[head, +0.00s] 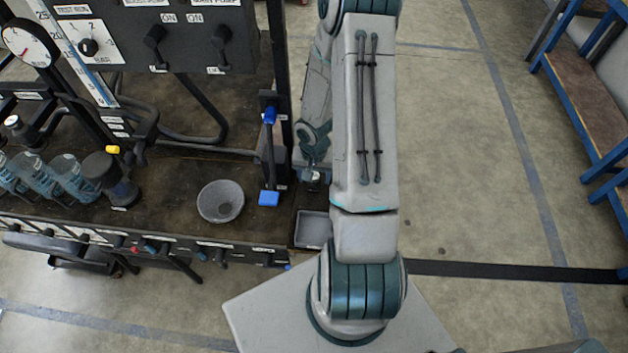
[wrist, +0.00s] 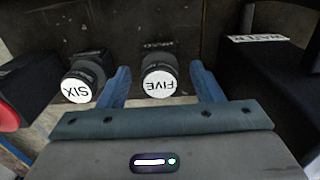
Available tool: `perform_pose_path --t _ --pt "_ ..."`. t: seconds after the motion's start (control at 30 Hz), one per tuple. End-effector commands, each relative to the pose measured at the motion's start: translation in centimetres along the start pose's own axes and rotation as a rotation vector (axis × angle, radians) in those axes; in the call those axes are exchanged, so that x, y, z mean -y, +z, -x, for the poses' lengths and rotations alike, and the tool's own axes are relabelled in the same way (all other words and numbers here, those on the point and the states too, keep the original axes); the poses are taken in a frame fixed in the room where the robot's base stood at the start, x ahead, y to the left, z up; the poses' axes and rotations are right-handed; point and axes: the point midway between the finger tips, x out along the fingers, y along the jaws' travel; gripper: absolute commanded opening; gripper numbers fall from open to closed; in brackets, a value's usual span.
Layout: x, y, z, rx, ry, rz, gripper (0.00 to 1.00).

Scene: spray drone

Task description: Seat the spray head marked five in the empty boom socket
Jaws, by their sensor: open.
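In the wrist view the spray head marked FIVE (wrist: 158,78) is a dark cylinder with a white label face, the lettering upside down in the picture. My gripper (wrist: 160,72) is open, with one blue finger on each side of this head. Whether the fingers touch it, I cannot tell. A second dark head, marked SIX (wrist: 77,84), is just outside the left finger. In the head view my arm covers most of this spot, and only part of the gripper shows beside the bench's right end. I cannot make out the empty boom socket in either view.
A dark box with a white label (wrist: 258,38) stands close to the right of my gripper. On the bench are a grey bowl (head: 220,202), a blue-handled stand (head: 268,150) and bottles (head: 72,176). A grey tray (head: 312,230) is at the bench's right end.

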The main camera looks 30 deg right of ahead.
Motion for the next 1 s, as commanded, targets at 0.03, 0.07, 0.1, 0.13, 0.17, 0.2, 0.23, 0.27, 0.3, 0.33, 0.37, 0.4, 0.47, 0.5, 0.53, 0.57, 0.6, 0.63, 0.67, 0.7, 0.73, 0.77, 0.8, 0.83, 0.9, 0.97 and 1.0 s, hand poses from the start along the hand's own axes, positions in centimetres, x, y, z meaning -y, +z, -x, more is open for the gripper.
perform_pose_path --t 0.03,0.07,0.1,0.13,0.17,0.2,0.23,0.27,0.3,0.33,0.37,0.4,0.47,0.5,0.53,0.57,0.6,0.63,0.67,0.7,0.73,0.77,0.8,0.83,0.9,0.97,1.0 --pt "0.0 0.0 0.01 0.0 0.0 0.0 0.6" --pt "-0.01 0.0 0.01 0.0 0.0 0.0 0.6" --pt "-0.01 0.0 0.01 0.0 0.0 0.0 0.6" --pt "-0.01 0.01 0.01 0.0 0.0 0.0 0.6" --pt "-0.01 0.0 0.01 0.0 0.0 0.0 0.6" --pt "-0.01 0.0 0.01 0.0 0.0 0.0 0.6" --pt "-0.01 0.0 0.01 0.0 0.0 0.0 0.6" --pt "-0.01 0.0 0.01 0.0 0.0 0.0 0.6" --pt "0.0 0.0 0.0 0.0 0.0 0.0 0.6" --pt "0.0 0.0 -0.01 0.0 0.0 0.0 0.6" --pt "0.0 0.0 -0.03 0.0 0.0 0.0 0.6" --pt "0.0 -0.01 -0.05 0.0 0.0 0.0 0.6" --pt "0.01 -0.01 -0.04 -0.001 0.0 -0.001 0.6" --pt "0.02 -0.01 -0.02 0.0 0.0 0.0 0.6" --pt "0.01 -0.01 0.0 0.0 0.0 0.0 0.6" --pt "0.01 0.0 0.02 0.0 0.0 0.0 0.6" --pt "0.01 0.0 0.02 0.0 0.0 0.0 0.6" --pt "0.01 0.0 0.02 0.0 0.0 0.0 0.6" --pt "0.01 0.0 0.02 0.0 0.0 0.0 0.6" --pt "0.0 0.0 0.01 0.0 0.0 0.0 0.49" --pt "0.0 0.0 0.01 0.0 0.0 0.0 0.41" --pt "0.0 0.0 0.01 0.0 0.0 0.0 0.32" --pt "0.0 0.0 0.01 0.0 0.0 0.0 0.21" --pt "0.0 0.0 0.01 0.0 0.0 0.0 0.13" --pt "0.0 0.0 0.01 0.0 0.0 0.0 0.0" --pt "0.0 0.0 0.01 0.0 0.0 0.0 0.0" --pt "0.0 0.0 0.01 0.0 0.0 0.0 0.0"
